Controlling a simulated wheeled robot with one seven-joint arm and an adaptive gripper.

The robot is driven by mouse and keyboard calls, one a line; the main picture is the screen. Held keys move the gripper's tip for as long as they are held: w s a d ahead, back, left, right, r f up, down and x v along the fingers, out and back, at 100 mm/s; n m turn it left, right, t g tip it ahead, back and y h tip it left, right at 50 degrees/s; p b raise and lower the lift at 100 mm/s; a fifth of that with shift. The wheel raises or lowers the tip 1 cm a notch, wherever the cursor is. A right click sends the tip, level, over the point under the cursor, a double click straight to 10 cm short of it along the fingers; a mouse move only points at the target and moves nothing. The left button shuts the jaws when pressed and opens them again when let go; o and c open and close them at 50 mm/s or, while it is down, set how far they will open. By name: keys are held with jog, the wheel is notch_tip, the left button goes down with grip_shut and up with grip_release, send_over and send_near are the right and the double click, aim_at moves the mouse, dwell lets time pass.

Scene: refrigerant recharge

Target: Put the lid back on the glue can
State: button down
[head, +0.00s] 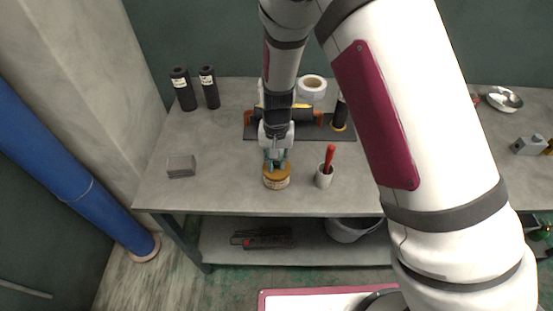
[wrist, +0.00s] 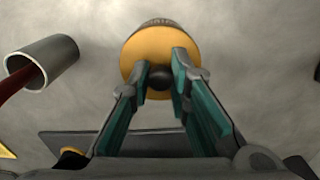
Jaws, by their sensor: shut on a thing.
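The glue can (head: 277,183) stands upright near the front edge of the table, with a pale labelled side; a sliver of it shows in the wrist view (wrist: 158,22). Its yellow-orange lid (head: 268,174) sits at the top of the can, and it fills the upper middle of the wrist view (wrist: 135,57). My gripper (head: 276,162) is above the can, pointing down. In the wrist view my gripper (wrist: 161,79) has its fingers shut on the dark round knob of the lid. I cannot tell whether the lid is fully seated.
A grey cup (head: 323,179) with a red-handled tool stands close right of the can. A grey block (head: 181,166) lies to the left. A dark mat (head: 262,131) lies behind the can.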

dwell(0.4)
jog(key=c, duration=1.4)
grip_release()
jog(key=shift+o, duration=0.2)
jog(key=o, duration=0.4)
jog(key=shift+r+p, duration=0.45)
jog(key=shift+r, duration=0.65)
jog(key=shift+r+p, duration=0.65)
jog(key=shift+r, duration=1.75)
